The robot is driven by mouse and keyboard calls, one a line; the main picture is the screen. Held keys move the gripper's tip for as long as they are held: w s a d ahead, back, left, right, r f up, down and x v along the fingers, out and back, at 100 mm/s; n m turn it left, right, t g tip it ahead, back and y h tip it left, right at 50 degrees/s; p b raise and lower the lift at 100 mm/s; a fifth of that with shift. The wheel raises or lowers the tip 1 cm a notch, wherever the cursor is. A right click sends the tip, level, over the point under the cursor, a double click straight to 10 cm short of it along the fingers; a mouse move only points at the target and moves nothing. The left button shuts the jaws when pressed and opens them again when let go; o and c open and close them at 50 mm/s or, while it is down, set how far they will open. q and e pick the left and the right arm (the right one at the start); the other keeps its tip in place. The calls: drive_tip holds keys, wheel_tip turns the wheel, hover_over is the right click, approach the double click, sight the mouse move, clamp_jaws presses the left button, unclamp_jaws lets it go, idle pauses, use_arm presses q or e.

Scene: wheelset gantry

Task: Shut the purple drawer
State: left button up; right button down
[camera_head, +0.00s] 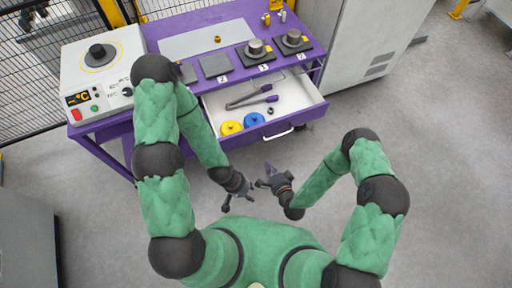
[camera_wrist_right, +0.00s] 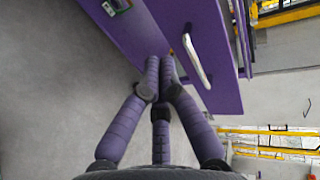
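The purple drawer (camera_head: 310,113) stands pulled out from the purple table, its white inside showing. Its silver handle (camera_head: 278,133) is on the front panel. In the right wrist view the drawer's purple front (camera_wrist_right: 222,92) and handle (camera_wrist_right: 197,62) lie ahead, the handle just right of my fingertips. My right gripper (camera_head: 264,175) is below the drawer front in the head view, apart from the handle; its purple fingers (camera_wrist_right: 160,66) come together at the tips with nothing between them. My left gripper (camera_head: 238,203) is lower left of it, fingers spread and empty.
The drawer holds a dark purple-handled tool (camera_head: 252,98), a yellow disc (camera_head: 231,127) and a blue disc (camera_head: 254,119). The tabletop (camera_head: 160,32) carries a white control box (camera_head: 103,70) and several dark pads. A grey cabinet (camera_head: 375,45) stands right; the floor below right is clear.

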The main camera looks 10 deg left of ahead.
drive_tip(key=b, duration=0.2)
approach(253, 138)
drive_tip(key=x, duration=0.5)
drive_tip(key=shift+f, duration=0.35)
drive_tip(key=shift+w+a, duration=0.4)
drive_tip(key=shift+w, duration=0.15)
